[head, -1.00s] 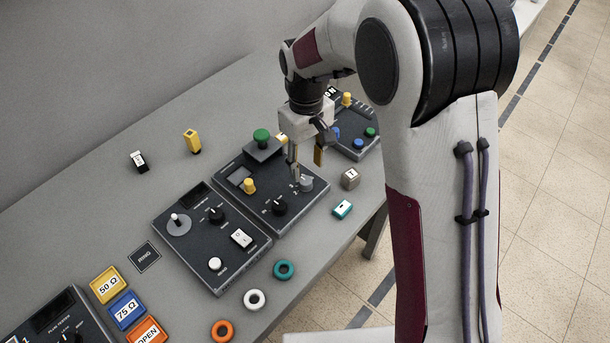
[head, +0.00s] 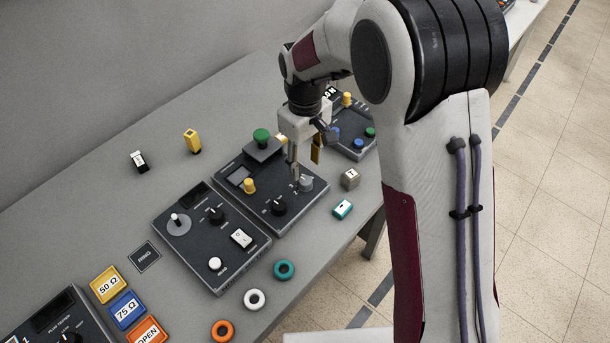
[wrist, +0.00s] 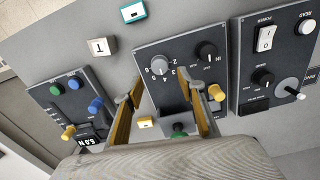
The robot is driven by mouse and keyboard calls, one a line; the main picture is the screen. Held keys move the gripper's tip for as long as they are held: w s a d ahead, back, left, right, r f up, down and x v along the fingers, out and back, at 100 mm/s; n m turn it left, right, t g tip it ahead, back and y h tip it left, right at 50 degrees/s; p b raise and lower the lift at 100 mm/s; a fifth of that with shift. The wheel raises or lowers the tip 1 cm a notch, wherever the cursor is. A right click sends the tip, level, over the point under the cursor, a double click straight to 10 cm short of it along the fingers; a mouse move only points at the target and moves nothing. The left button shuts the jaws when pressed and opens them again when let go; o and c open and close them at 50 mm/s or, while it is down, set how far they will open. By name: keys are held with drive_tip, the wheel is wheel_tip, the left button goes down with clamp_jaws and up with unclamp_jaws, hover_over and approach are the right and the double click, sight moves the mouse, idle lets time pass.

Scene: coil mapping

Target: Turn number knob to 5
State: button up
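The number knob is a round light-grey knob (wrist: 159,66) with printed digits around it, on the dark middle panel (wrist: 205,122). In the head view the knob (head: 306,184) is at the panel's right side, partly behind my gripper. Its pointer setting is too small to read. My gripper (wrist: 160,82) is open, with its two yellowish fingers apart and nothing between them. In the wrist view the knob lies just past the fingertips, between their lines. In the head view my gripper (head: 306,170) is right above the knob; I cannot tell whether it touches.
The middle panel also carries a black knob (head: 279,206), a yellow knob (head: 249,186) and a green mushroom button (head: 261,136). A grey cube (head: 350,179) and a teal block (head: 342,209) lie right of it. Neighbouring panels stand on both sides.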

sight(305, 180)
drive_tip(key=shift+f, duration=2.95)
drive_tip(key=c, duration=1.1)
